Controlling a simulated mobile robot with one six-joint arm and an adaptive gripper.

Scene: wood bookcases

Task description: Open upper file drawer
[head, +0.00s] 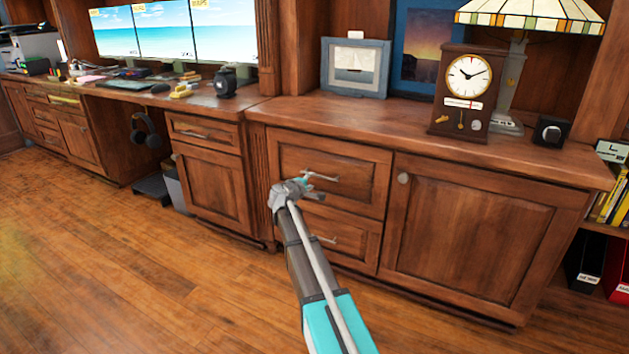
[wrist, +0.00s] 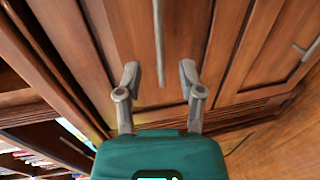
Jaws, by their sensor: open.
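The upper file drawer (head: 352,172) is a wide wooden front below the countertop, and it looks shut. Its metal bar handle (head: 328,178) shows just beyond my gripper (head: 299,186). In the wrist view the handle (wrist: 158,35) runs between the two open fingers of my gripper (wrist: 158,72), with a gap on each side. The fingers are apart and hold nothing. I cannot tell how deep the handle sits between them. In the head view my gripper and arm hide part of the upper drawer's lower left area.
The lower drawer (head: 357,232) has its own handle (head: 328,239), also in the wrist view (wrist: 306,49). A cabinet door (head: 475,230) is at right. The countertop (head: 400,119) above holds a clock (head: 467,85) and picture frame (head: 355,68). The wood floor (head: 150,270) at left is clear.

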